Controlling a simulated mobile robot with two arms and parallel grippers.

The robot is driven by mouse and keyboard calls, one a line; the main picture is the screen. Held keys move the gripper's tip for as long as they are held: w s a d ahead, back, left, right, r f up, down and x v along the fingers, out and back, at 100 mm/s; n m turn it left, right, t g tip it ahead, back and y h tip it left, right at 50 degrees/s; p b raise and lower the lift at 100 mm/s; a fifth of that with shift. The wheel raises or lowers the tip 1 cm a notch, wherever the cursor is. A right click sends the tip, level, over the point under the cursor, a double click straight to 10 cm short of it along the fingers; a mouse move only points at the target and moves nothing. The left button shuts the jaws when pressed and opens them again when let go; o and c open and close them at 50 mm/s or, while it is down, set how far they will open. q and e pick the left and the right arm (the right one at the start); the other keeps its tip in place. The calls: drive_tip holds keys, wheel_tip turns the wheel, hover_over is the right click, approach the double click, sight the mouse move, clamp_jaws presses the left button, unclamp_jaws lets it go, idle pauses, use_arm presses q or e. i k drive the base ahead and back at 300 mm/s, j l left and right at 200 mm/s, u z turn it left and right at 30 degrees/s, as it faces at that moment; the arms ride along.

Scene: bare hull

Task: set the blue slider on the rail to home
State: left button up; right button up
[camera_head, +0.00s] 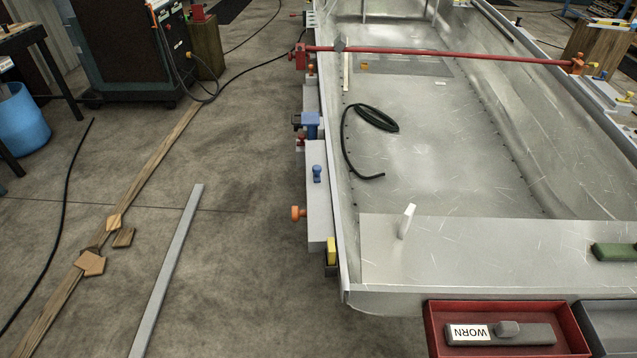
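Fixtures line the left edge of the metal hull (430,180). A pale grey plate or rail (317,215) runs along that edge, with a small blue knob (317,173) standing on it. Further back, a larger blue block (310,124) with a dark part on its left sits on the same edge. I cannot tell for certain which blue piece is the slider, and no home mark is readable. Neither of my grippers is in view.
An orange knob (298,213) sticks out left of the rail and a yellow block (331,250) sits at its near end. A red bar (440,54) crosses the hull. Planks (165,150) lie on the floor.

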sight(317, 169)
drive_tip(key=i+j+z, duration=0.1)
drive_tip(key=z, duration=0.7)
drive_tip(key=i+j+z, duration=0.2)
drive_tip(key=j, duration=0.2)
drive_tip(key=i+j+z, duration=0.1)
drive_tip(key=j+z, duration=0.35)
drive_tip(key=j, duration=0.3)
drive_tip(key=i+j+z, duration=0.2)
drive_tip(key=j, duration=0.25)
drive_tip(key=k, duration=0.05)
